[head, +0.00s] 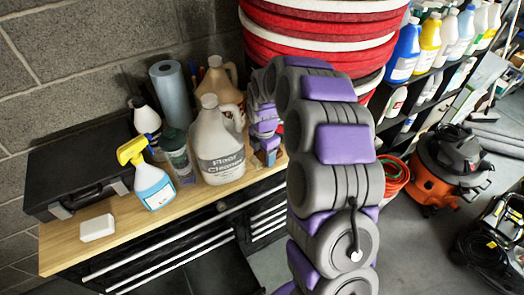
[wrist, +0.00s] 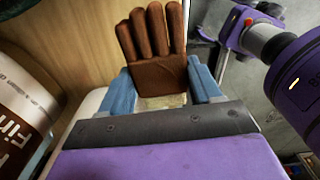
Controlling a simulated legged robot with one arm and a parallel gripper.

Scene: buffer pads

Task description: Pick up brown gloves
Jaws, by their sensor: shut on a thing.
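The brown gloves (wrist: 155,40) show in the wrist view, fingers pointing up, between the two blue fingers of my gripper (wrist: 161,88). My gripper is shut on the gloves at their lower part. In the head view, my gripper (head: 268,150) is at the right end of the wooden bench top, just right of the floor cleaner jug. The gloves cannot be made out in the head view.
The floor cleaner jug (head: 217,145), a yellow-topped spray bottle (head: 150,178), a blue paper roll (head: 170,95) and a black case (head: 85,165) crowd the bench (head: 135,228). Red and white pads (head: 325,25) are stacked behind my arm. An orange vacuum (head: 445,170) stands on the floor.

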